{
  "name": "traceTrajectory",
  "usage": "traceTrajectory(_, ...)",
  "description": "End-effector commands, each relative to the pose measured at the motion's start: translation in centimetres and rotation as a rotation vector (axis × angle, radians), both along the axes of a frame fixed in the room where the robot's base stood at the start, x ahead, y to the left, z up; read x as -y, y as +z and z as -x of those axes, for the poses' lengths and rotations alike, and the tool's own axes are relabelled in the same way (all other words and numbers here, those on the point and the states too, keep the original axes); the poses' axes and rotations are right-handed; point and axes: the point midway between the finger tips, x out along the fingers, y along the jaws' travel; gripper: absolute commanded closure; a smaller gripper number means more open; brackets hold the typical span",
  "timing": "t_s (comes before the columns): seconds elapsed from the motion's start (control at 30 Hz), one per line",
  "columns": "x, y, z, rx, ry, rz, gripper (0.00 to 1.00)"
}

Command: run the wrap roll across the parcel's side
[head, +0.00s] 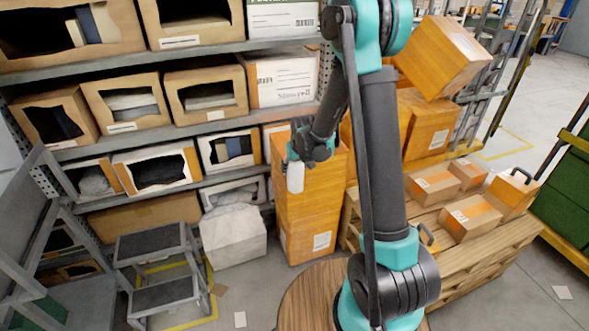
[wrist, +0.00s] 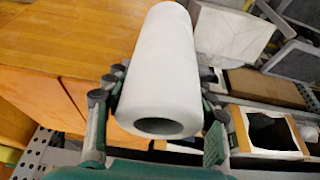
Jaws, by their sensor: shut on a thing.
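My gripper (head: 299,160) is shut on the white wrap roll (head: 295,177), which hangs upright below the fingers in the head view. In the wrist view the roll (wrist: 167,65) lies between the two fingers (wrist: 160,105), with its hollow end facing the camera. The parcel appears to be the tall orange-brown box stack (head: 312,210) right beside the roll. Its wood-coloured surface also fills the upper left of the wrist view (wrist: 70,40). I cannot tell whether the roll touches it. My arm hides part of the parcel's surroundings.
Shelves with open cartons (head: 158,171) stand at the left. A grey step stool (head: 155,262) and a pale wrapped box (head: 234,236) stand before them. A pallet (head: 480,245) with several small boxes is at the right. A tilted box (head: 440,55) sits high behind my arm.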

Motion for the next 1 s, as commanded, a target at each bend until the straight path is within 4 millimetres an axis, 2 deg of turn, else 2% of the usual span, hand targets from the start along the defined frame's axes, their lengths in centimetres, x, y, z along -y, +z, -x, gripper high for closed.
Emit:
traceTrajectory(0.7,-0.3,0.0,-0.8,0.0,0.0,0.0,0.72)
traceTrajectory(1.0,1.1,0.0,-1.2,0.0,-0.001,0.001,0.72)
